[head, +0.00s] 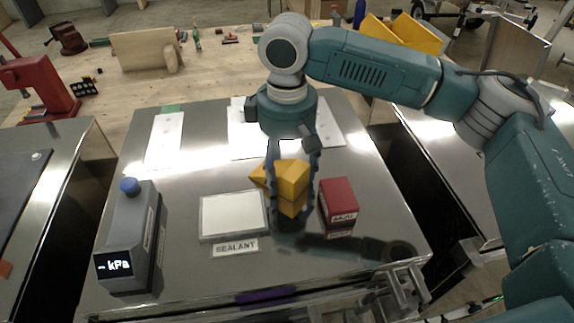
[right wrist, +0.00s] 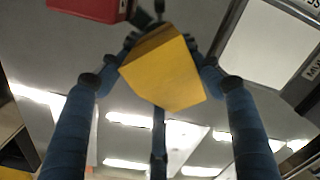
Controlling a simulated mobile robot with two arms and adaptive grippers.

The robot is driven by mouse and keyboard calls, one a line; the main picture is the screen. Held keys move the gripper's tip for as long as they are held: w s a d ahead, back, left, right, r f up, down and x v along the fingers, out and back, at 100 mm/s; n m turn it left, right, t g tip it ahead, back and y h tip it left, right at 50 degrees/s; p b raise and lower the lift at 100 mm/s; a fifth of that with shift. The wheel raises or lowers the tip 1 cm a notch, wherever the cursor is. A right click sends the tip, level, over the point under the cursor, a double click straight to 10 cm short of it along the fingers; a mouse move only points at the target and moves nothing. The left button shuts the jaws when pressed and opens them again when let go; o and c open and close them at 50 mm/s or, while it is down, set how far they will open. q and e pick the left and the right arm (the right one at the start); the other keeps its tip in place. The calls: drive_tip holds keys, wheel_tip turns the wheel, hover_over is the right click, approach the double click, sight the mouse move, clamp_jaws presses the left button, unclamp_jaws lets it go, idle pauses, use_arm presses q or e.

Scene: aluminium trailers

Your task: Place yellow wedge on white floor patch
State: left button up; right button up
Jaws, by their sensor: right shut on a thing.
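The yellow wedge (head: 291,180) is between the fingers of my right gripper (head: 292,205), which is shut on it above the grey metal trailer top. The wedge also fills the middle of the right wrist view (right wrist: 165,75), with the blue fingers around it. A white rectangular patch (head: 233,215) lies flat on the metal top, just left of the wedge, with a SEALANT label at its near edge. Whether the wedge touches the metal is hard to tell. My left gripper is not in view.
A red box (head: 338,202) stands close to the right of the wedge. A grey gauge box with a kPa display (head: 130,240) stands at the left. White sheets (head: 165,140) lie farther back. The metal between the gauge box and the white patch is clear.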

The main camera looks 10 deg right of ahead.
drive_tip(key=shift+s, duration=0.1)
drive_tip(key=o, duration=1.4)
drive_tip(key=shift+c, duration=0.2)
